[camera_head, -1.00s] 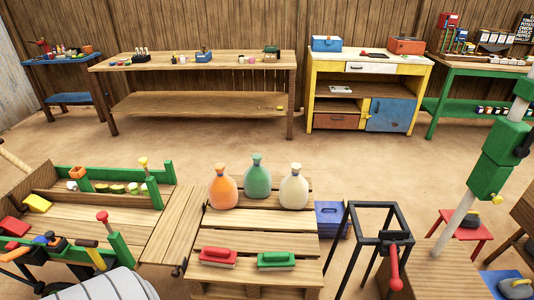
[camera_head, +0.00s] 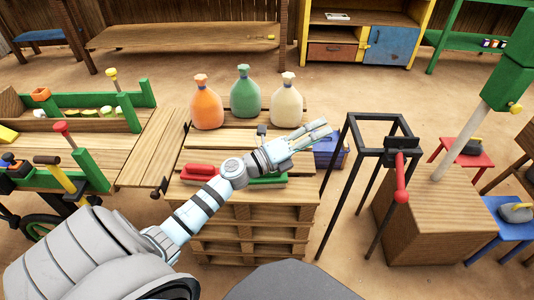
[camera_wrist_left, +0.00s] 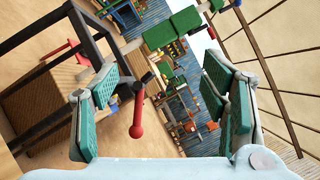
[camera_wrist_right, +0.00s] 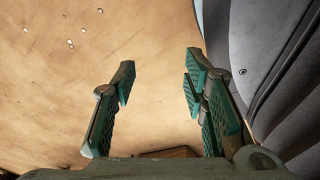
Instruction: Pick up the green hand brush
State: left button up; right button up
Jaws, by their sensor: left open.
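The green hand brush (camera_head: 269,180) lies on the stacked pallets near their front edge in the head view. My left forearm crosses in front of it and hides much of it. A red hand brush (camera_head: 200,170) lies to its left. My left gripper (camera_head: 317,133) is open and empty, above the pallets' right side, past the green brush and pointing right. In the left wrist view its fingers (camera_wrist_left: 160,85) stand wide apart, and no brush shows. My right gripper (camera_wrist_right: 158,80) is open and empty over bare sandy floor in the right wrist view.
Orange (camera_head: 207,105), green (camera_head: 246,95) and cream (camera_head: 288,98) sacks stand at the back of the pallets (camera_head: 250,215). A black frame stand (camera_head: 352,150) with a red handle (camera_head: 401,178) is at right. A wooden cart (camera_head: 90,140) is at left.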

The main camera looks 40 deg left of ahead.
pick_arm(q)
jog(key=d+f+m+g+h+b, duration=0.1)
jog(key=d+m+g+h, duration=0.15)
jog(key=m+g, duration=0.55)
jog(key=m+g+y+b, duration=0.2)
jog(key=m+g+y, duration=0.5)
jog(key=m+y, duration=0.15)
send_near(270, 176)
jog(key=shift+m, duration=0.35)
jog(key=b+x, duration=0.1)
jog(key=x, duration=0.1)
jog(key=b+x, duration=0.1)
jog(key=x, duration=0.2)
jog(key=a+b+x, duration=0.1)
jog(key=b+x, duration=0.1)
jog(key=shift+w+f, duration=0.3)
jog(key=shift+w, duration=0.05)
jog(key=f, duration=0.1)
jog(key=f+b, duration=0.1)
jog(key=w+f+b, duration=0.1)
jog(key=shift+d+f+h, duration=0.3)
jog(key=shift+d+f, duration=0.05)
jog(key=shift+f, duration=0.15)
pick_arm(e)
jog(key=w+a+f+t, duration=0.1)
jog(key=w+a+f, duration=0.1)
jog(key=w, duration=0.8)
jog(key=shift+w+a+f+m, duration=0.15)
jog(key=shift+a+m, duration=0.15)
jog(key=shift+a, duration=0.1)
